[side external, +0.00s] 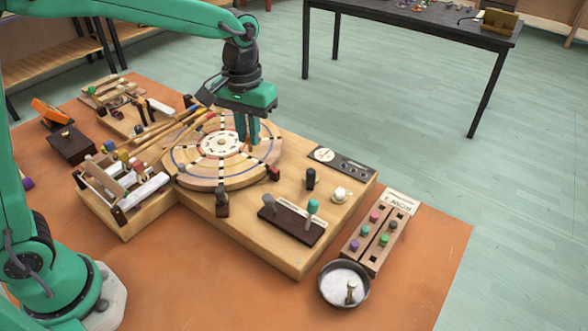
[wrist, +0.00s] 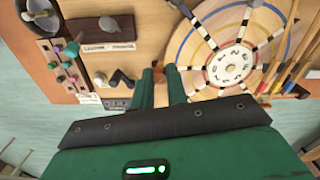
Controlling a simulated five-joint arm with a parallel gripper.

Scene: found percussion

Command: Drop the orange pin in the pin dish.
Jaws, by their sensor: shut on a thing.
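My gripper (side external: 249,138) points down over the right part of the round wooden wheel (side external: 190,184). Its green fingers (wrist: 160,72) are shut with a narrow gap in the wrist view. The pin dish (side external: 335,276) is a round grey metal bowl at the front right, well away from my gripper. A small brass-coloured piece (side external: 351,290) stands in it. The dish also shows at the top left of the wrist view (wrist: 56,27).
A wooden pin rack (side external: 358,249) with pink, purple and green pins stands beside the dish. Dark and teal levers (side external: 312,208) and a white knob (side external: 339,194) stick up between wheel and rack. Mallets (side external: 165,128) lie at the wheel's left. Orange tabletop (side external: 420,275) is clear right of the dish.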

